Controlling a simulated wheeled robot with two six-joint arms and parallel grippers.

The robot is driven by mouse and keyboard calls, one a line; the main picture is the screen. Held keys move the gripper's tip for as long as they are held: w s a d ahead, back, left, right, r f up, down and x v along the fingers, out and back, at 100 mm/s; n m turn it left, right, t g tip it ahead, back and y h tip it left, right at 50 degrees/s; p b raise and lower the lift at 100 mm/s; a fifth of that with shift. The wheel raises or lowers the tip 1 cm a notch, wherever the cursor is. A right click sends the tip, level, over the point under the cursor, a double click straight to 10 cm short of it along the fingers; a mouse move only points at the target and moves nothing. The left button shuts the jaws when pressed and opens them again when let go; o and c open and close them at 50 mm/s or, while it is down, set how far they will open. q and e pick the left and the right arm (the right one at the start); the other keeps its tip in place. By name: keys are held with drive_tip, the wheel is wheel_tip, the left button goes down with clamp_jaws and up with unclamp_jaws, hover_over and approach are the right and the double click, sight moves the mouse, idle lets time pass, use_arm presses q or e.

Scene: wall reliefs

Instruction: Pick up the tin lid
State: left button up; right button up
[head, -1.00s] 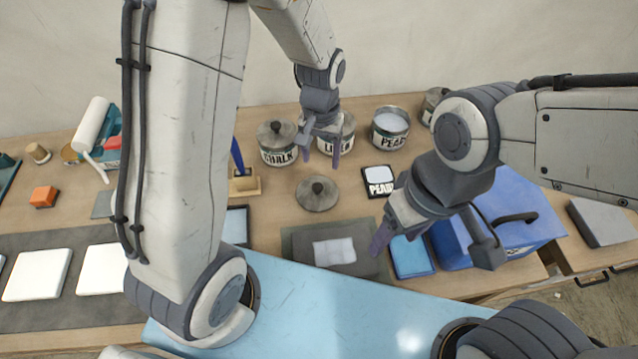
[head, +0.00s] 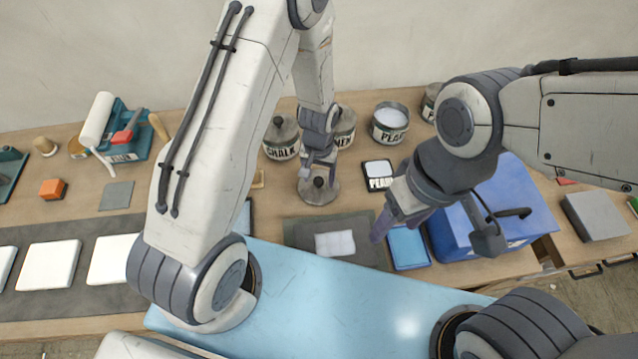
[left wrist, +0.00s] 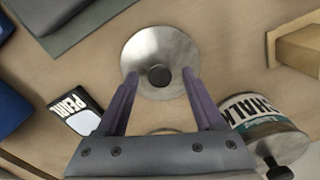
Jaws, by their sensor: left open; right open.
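The tin lid (head: 319,191) is a round grey metal disc with a dark knob, lying flat on the wooden table in front of the tins. In the left wrist view the lid (left wrist: 150,50) lies just past my fingertips, its knob roughly centred between them. My left gripper (head: 318,178) is open and empty, pointing down above the lid; its two purple fingers (left wrist: 157,80) show in the left wrist view. My right gripper (head: 392,222) is open and empty, above the table near the blue tray and the grey mat.
A PEARL card (head: 378,174) lies right of the lid. A grey mat with white cloth (head: 335,244) is in front; a blue box (head: 500,215) stands right.

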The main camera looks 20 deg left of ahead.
use_arm(q)
drive_tip(key=shift+f, duration=0.1)
drive_tip(key=shift+c, duration=0.3)
clamp_jaws()
